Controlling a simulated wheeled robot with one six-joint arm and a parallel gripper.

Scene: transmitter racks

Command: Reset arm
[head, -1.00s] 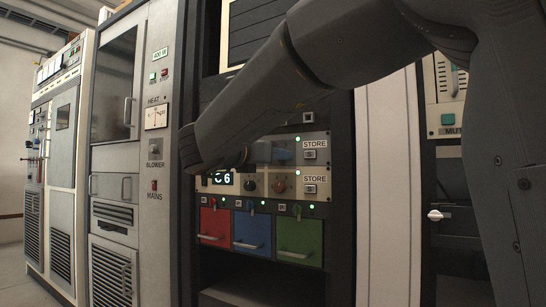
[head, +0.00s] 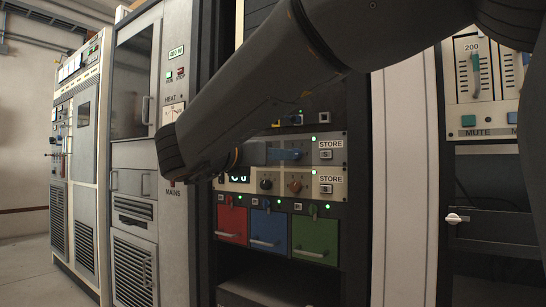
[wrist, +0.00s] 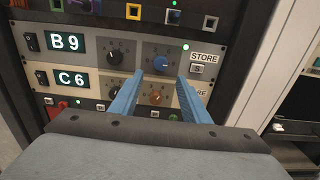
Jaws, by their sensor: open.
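My arm reaches across the head view from the upper right, in front of the rack. My gripper (wrist: 161,85) shows in the wrist view as two blue fingers, spread apart with nothing between them. The fingers point at the rack panels, over the lower unit reading C6 (wrist: 76,80) and below the upper unit reading B9 (wrist: 66,42). The blue knob (wrist: 161,63) of the upper unit is just past the fingertips, and the orange knob (wrist: 155,97) shows between the fingers. I cannot tell whether the fingers touch anything.
Red (head: 231,222), blue (head: 269,231) and green (head: 315,240) drawers with handles sit below the units. A grey cabinet (head: 135,200) stands to the left. A slider panel (head: 482,80) with a MUTE button is at the right. Floor (head: 25,280) is clear at the lower left.

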